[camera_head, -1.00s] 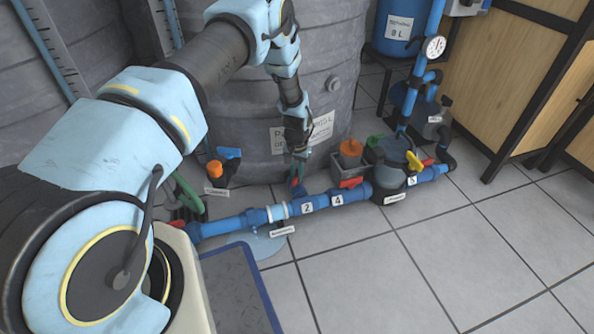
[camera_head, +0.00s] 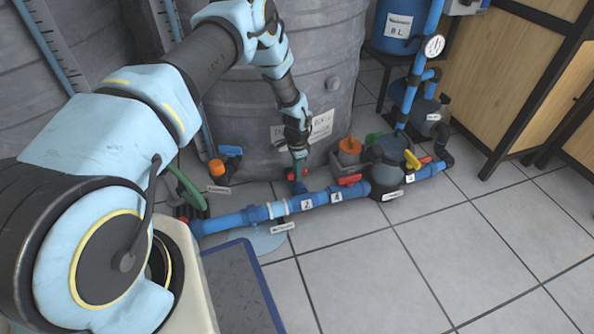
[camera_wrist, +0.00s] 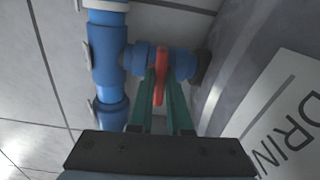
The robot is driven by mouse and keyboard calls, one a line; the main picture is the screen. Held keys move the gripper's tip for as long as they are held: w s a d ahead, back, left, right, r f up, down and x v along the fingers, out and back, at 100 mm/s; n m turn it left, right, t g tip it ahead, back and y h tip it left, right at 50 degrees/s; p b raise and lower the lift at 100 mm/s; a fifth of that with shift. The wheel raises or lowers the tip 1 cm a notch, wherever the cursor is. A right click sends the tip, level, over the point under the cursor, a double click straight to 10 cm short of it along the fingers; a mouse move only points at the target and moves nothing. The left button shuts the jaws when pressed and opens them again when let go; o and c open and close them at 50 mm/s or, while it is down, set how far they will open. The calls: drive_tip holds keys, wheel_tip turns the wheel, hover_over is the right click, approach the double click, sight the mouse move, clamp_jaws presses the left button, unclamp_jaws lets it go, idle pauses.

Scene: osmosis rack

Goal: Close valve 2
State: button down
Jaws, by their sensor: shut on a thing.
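The valve at the pipe label "2" (camera_head: 307,204) has a red handle (camera_wrist: 160,75) on a short blue branch (camera_wrist: 182,63) off the main blue pipe (camera_wrist: 107,55). In the wrist view the handle lies between my gripper's two green fingers (camera_wrist: 161,92), which are shut on it. There the handle runs up and down in the picture, across the branch. In the head view my gripper (camera_head: 299,168) points down at this valve, beside the grey tank, and its fingers partly hide the handle.
A large grey tank (camera_head: 270,85) stands right behind the valve. A dark mat with a blue edge (camera_head: 240,290) lies in front. Tiled floor to the right is clear.

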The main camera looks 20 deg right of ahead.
drive_tip(key=shift+m, duration=0.5)
drive_tip(key=c, duration=0.9)
unclamp_jaws()
drive_tip(key=shift+o, duration=0.2)
drive_tip(key=shift+r, duration=0.1)
wheel_tip(320, 180, up, 11)
drive_tip(key=p, duration=0.3)
drive_tip(key=shift+f+p, duration=0.2)
drive_tip(key=shift+p, duration=0.15)
